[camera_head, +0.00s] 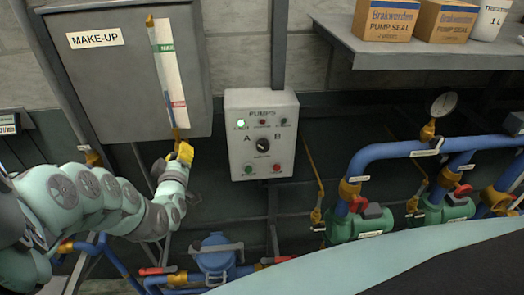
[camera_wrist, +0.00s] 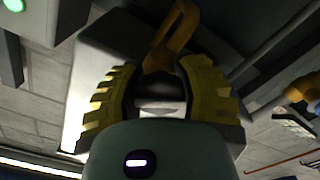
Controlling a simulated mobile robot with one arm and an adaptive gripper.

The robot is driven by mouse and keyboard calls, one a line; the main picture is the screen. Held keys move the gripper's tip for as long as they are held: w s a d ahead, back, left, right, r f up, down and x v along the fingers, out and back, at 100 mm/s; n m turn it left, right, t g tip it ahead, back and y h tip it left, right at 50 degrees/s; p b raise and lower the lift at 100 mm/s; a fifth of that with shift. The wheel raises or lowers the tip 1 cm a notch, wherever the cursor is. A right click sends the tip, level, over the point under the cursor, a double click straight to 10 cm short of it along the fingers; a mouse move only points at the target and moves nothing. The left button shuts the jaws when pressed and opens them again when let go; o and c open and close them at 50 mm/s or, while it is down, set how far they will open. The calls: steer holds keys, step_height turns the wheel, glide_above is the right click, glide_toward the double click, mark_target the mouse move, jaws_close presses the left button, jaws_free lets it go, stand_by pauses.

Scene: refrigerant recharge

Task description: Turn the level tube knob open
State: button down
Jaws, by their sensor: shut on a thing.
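The level tube (camera_head: 166,75) stands upright on the front of the grey MAKE-UP tank (camera_head: 110,75), with a white scale, a green label near the middle and a red label lower down. A brass fitting (camera_head: 176,134) sits at its lower end. My gripper (camera_head: 184,152) is just below this fitting, with its yellow fingers shut on the level tube knob. In the wrist view, the ribbed yellow fingers (camera_wrist: 158,80) stand on both sides of the dark gap where the knob is, mostly hidden. A brass-coloured piece (camera_wrist: 172,38) rises from between the fingertips.
A pump control box (camera_head: 261,135) with a lit green lamp is to the right of my gripper. Blue pipes with green pumps (camera_head: 357,224) are further right. A blue pipe fitting (camera_head: 215,255) lies below. A shelf (camera_head: 430,55) holds boxes.

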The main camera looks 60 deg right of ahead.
steer(key=n+b, duration=0.2)
steer(key=n, duration=0.4)
steer(key=shift+n, duration=0.3)
steer(key=n+b, duration=0.1)
steer(key=n, duration=0.4)
steer(key=shift+r+b, duration=0.15)
steer(key=shift+b, duration=0.2)
steer(key=shift+n, duration=0.4)
steer(key=shift+c, duration=2.3)
jaws_free()
